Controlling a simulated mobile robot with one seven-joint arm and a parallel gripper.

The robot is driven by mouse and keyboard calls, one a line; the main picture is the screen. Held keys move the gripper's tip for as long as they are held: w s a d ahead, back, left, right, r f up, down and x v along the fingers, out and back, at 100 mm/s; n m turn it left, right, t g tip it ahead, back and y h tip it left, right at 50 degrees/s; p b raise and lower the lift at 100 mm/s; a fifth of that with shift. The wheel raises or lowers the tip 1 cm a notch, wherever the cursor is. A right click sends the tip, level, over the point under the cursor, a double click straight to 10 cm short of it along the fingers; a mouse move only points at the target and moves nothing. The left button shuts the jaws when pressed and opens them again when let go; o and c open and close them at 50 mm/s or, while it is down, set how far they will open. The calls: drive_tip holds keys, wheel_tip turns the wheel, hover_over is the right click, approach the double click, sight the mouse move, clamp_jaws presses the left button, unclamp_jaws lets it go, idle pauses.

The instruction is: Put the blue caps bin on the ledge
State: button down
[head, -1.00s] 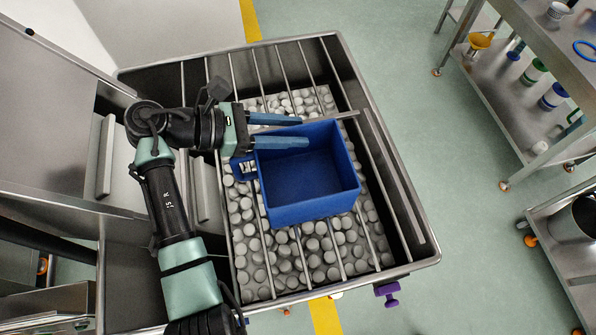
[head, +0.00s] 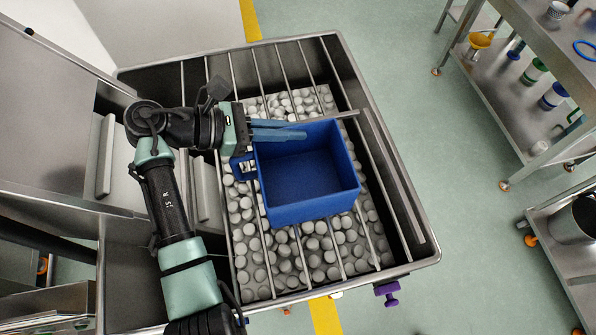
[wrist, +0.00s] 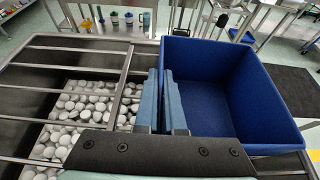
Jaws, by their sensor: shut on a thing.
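The blue caps bin (head: 312,205) is an empty open-topped box resting on the metal bars across a steel hopper. My gripper (head: 300,129) is at its upper left in the head view, with its blue fingers closed around the bin's wall, one finger inside and one outside. In the wrist view the bin (wrist: 215,60) stands to the right of my fingers (wrist: 160,90), which are close together on its near left wall. Which strip of metal is the ledge, I cannot tell for sure; a flat metal strip (head: 395,190) runs along the hopper's right side.
Many white caps (head: 300,260) lie under the bars (head: 340,255) in the hopper. A purple knob (head: 387,292) sticks out at the hopper's lower right. Steel shelves (head: 500,100) with bottles stand across the floor at the right. The floor between is clear.

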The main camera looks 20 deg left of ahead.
drive_tip(key=shift+r, duration=0.1)
idle(0.7)
wheel_tip(320, 180, up, 10)
drive_tip(key=shift+f, duration=0.2)
drive_tip(key=shift+s+r, duration=0.1)
